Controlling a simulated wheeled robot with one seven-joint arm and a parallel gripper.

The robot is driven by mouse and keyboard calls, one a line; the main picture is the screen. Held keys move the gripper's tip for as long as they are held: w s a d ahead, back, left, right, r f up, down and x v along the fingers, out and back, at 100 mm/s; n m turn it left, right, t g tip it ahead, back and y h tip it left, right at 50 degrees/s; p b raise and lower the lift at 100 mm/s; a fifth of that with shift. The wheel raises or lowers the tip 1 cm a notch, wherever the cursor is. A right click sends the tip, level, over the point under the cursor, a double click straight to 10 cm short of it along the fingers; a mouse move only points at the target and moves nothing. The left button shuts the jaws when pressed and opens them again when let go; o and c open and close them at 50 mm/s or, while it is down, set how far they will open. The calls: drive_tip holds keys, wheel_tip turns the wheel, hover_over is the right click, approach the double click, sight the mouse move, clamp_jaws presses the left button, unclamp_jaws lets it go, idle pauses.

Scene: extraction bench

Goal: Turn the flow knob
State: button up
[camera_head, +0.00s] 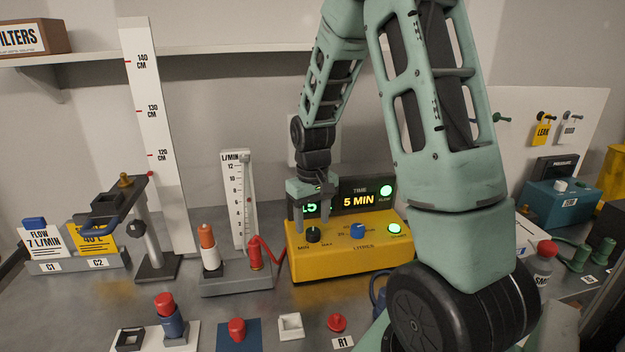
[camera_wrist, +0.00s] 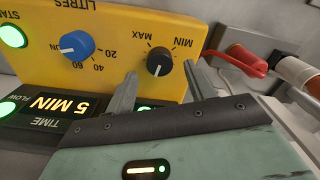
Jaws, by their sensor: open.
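The flow knob is the black knob (camera_head: 313,234) between the MIN and MAX marks on the yellow pump box (camera_head: 345,261). In the wrist view the black knob (camera_wrist: 159,61) has a white pointer line. My gripper (camera_head: 312,216) is open just above it. In the wrist view my gripper's fingers (camera_wrist: 160,85) reach toward the panel on either side of the knob; I cannot tell whether they touch it. A blue LITRES knob (camera_head: 357,230) sits to the right. The display (camera_head: 358,201) reads 5 MIN; my gripper partly hides another readout.
A flow meter (camera_head: 238,200) with a red tube (camera_head: 268,250) stands left of the box. A green START button (camera_head: 394,228) is at the box's right.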

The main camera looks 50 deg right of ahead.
sight(313, 230)
wheel_tip(313, 230, up, 15)
drive_tip(key=b, duration=0.1)
drive_tip(key=shift+f, duration=0.15)
idle(0.5)
drive_tip(key=s+a+f+n, duration=0.1)
drive_tip(key=a+f+n, duration=0.1)
drive_tip(key=a, duration=0.8)
drive_tip(key=s+a+f+n, duration=0.1)
drive_tip(key=a+f+n, duration=0.15)
drive_tip(key=a, duration=0.75)
drive_tip(key=s+a+f+n, duration=0.2)
drive_tip(key=s+a+n, duration=0.1)
drive_tip(key=s+a, duration=0.4)
drive_tip(key=s+a+f+n, duration=0.2)
drive_tip(key=s+a+n, duration=0.1)
drive_tip(key=s+a, duration=0.4)
drive_tip(key=shift+s+a+f+y, duration=0.15)
drive_tip(key=shift+s+f+y, duration=0.15)
drive_tip(key=shift+s, duration=0.85)
